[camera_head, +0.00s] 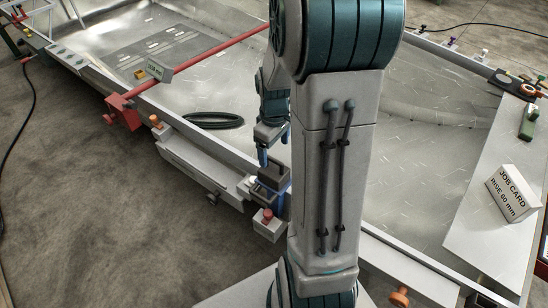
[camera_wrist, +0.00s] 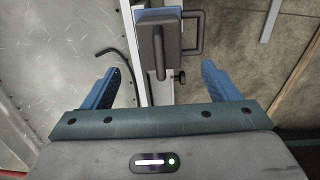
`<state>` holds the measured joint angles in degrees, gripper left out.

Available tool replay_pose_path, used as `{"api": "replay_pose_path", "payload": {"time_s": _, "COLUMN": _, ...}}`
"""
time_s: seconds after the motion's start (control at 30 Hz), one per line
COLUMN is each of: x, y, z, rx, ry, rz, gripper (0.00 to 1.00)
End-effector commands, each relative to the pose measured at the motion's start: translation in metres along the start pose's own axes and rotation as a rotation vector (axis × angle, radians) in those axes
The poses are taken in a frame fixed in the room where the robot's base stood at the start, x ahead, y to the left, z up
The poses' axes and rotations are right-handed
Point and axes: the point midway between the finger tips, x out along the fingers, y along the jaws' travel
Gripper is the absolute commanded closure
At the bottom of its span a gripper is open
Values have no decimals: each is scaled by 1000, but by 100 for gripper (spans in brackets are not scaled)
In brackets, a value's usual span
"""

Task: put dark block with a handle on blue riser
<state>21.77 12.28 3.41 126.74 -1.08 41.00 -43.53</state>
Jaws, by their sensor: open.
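The dark block with a handle (camera_head: 272,176) is on the narrow ledge at the basin's near side, partly hidden by my arm. In the wrist view the block (camera_wrist: 146,42) is ahead of my gripper, with its handle rising toward the camera. Blue of the riser (camera_head: 264,193) shows just below the block, and a blue strip (camera_wrist: 158,12) shows past its far edge. The block appears to sit on the blue riser, but the contact is hidden. My gripper (camera_wrist: 160,70) is open and empty, with its blue fingers apart; in the head view it (camera_head: 272,150) is above the block.
A grey block with a red knob (camera_head: 268,222) is in front of the riser. A job card (camera_head: 512,190) stands at the right.

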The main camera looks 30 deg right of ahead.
Motion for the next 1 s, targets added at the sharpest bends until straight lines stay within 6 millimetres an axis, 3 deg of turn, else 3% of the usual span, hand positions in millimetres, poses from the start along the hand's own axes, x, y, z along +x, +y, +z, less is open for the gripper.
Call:
{"api": "replay_pose_path", "payload": {"time_s": 0.27, "x": -27, "y": -9, "z": -1, "rx": 18, "ry": 9, "rz": 12, "gripper": 18}}
{"api": "replay_pose_path", "payload": {"time_s": 0.47, "x": -67, "y": -55, "z": 5, "rx": 135, "ry": 61, "rz": 54, "gripper": 18}}
{"api": "replay_pose_path", "payload": {"time_s": 0.7, "x": -106, "y": -120, "z": 29, "rx": 320, "ry": 158, "rz": 74, "gripper": 18}}
{"api": "replay_pose_path", "payload": {"time_s": 0.83, "x": -116, "y": -144, "z": 43, "rx": 399, "ry": 201, "rz": 66, "gripper": 18}}
{"api": "replay_pose_path", "payload": {"time_s": 1.0, "x": -120, "y": -160, "z": 54, "rx": 457, "ry": 228, "rz": 54, "gripper": 18}}
